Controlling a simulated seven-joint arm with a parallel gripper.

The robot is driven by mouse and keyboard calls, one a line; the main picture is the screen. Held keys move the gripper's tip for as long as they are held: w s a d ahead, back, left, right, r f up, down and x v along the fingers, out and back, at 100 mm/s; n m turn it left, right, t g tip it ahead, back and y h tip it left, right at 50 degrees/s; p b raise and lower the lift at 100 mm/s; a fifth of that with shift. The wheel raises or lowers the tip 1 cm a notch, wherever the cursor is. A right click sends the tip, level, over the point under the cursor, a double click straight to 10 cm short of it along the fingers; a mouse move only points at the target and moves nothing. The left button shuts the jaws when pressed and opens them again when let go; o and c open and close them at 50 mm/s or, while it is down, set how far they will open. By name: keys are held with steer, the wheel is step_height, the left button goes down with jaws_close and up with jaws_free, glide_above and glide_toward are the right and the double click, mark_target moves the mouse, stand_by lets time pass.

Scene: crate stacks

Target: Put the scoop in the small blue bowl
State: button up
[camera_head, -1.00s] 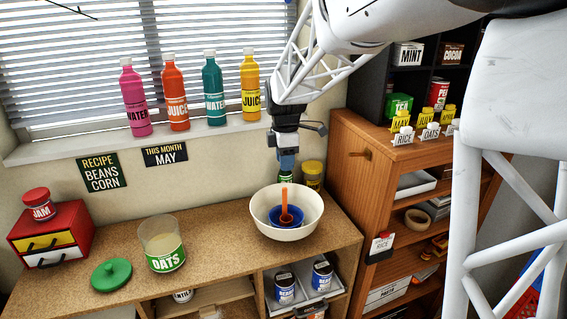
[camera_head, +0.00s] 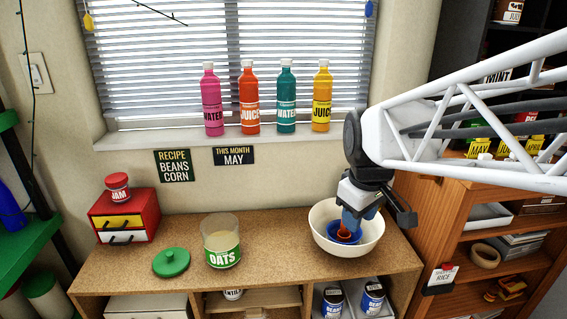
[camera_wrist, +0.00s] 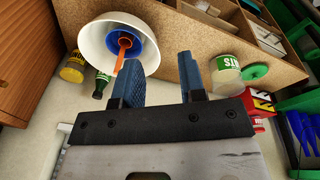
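The orange scoop (camera_wrist: 123,46) stands with its head in the small blue bowl (camera_wrist: 111,37), its handle sticking up. The blue bowl sits inside a larger white bowl (camera_head: 374,238) on the counter. In the head view the scoop (camera_head: 344,235) shows only low in the bowl, partly hidden by my gripper. My gripper (camera_wrist: 160,58) is open, with nothing between its blue fingers. In the wrist view the scoop and bowls lie to the left of the fingers, the handle beside the left finger. In the head view my gripper (camera_head: 352,220) overlaps the bowls.
An oats jar (camera_head: 221,250), its green lid (camera_head: 171,262) and a red drawer box (camera_head: 127,218) with a jam jar (camera_head: 118,187) stand left on the counter (camera_head: 285,240). Bottles line the windowsill. A wooden shelf (camera_head: 470,210) stands right.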

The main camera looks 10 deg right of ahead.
steer(key=s+a+f+m+t, duration=0.1)
steer(key=s+m, duration=0.5)
steer(key=s, duration=0.6)
step_height(320, 180, down, 2)
steer(key=shift+s+a, duration=0.35)
steer(key=shift+a, duration=0.1)
